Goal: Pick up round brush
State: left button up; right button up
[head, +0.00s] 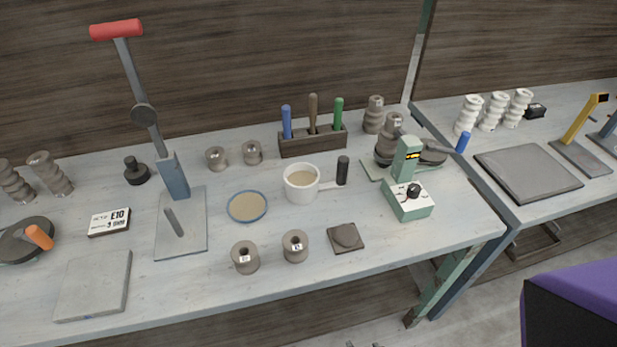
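I cannot make out bristles on anything, so I cannot say for sure which thing is the round brush. A small dark round piece with a short upright knob (137,172) stands at the back left of the workbench, left of the blue-grey lever press (173,178). A dark wooden rack (312,143) at the back middle holds upright tools with a blue handle (286,122), a brown handle (312,112) and a green handle (338,113); their lower ends are hidden in the rack. Neither of my grippers is clearly in view.
The grey workbench (200,287) also carries a white handled pot (300,190), a blue-rimmed dish (247,207), grey spools (245,258), a green device (408,200) and a square dark block (345,238). A second bench (500,212) stands at right. The front right of the workbench is clear.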

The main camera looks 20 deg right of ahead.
aim_at(285, 109)
jog(key=l+u, duration=0.35)
jog(key=k+l+u, duration=0.1)
jog(key=u, duration=0.25)
jog(key=k+l+u, duration=0.15)
jog(key=u, duration=0.2)
